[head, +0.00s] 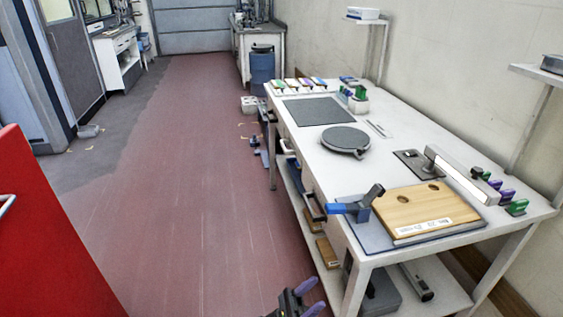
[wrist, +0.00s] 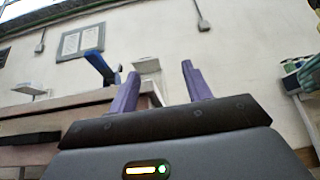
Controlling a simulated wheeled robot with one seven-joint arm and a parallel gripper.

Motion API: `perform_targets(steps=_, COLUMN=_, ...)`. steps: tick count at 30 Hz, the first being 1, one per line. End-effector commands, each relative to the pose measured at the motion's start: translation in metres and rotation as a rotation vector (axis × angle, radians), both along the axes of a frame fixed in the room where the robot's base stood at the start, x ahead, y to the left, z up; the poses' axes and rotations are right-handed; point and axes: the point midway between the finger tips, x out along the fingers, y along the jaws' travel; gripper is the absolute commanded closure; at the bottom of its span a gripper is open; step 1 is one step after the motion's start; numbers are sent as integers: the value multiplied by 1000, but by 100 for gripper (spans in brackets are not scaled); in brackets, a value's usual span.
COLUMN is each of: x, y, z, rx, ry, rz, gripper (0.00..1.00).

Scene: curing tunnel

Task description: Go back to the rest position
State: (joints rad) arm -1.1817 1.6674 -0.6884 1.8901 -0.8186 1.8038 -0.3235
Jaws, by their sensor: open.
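My gripper (head: 309,297) shows at the bottom of the head view, low beside the near left leg of the white workbench (head: 408,160). Its two purple fingers stand apart with nothing between them. In the wrist view my gripper (wrist: 158,88) is also open and empty, with the wall behind it. The bench edge shows to the left of the fingers there. My gripper touches nothing that I can see.
A wooden board (head: 425,208) and a blue-handled clamp (head: 350,208) sit at the bench's near end. A round dark plate (head: 345,141) lies farther back. A red panel (head: 45,235) stands at the left. The reddish floor (head: 190,180) between is mostly clear.

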Motion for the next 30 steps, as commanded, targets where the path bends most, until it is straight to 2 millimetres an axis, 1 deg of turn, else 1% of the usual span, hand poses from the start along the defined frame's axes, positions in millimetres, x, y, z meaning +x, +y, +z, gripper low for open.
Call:
perform_targets(steps=8, x=-5, y=-36, z=3, rx=191, ry=-5, rz=-112, gripper=51)
perform_targets(steps=11, x=-9, y=-52, z=3, rx=289, ry=-14, rz=-165, gripper=51)
perform_targets(steps=14, x=-17, y=-69, z=1, rx=415, ry=-34, rz=-227, gripper=51)
perform_targets(steps=18, x=-33, y=-93, z=-5, rx=645, ry=-89, rz=-329, gripper=51)
perform_targets(steps=21, x=-46, y=-105, z=-11, rx=808, ry=-146, rz=-400, gripper=51)
perform_targets(steps=25, x=-61, y=-114, z=-18, rx=1014, ry=-244, rz=-481, gripper=51)
perform_targets(steps=30, x=-76, y=-115, z=-25, rx=1267, ry=-403, rz=-566, gripper=51)
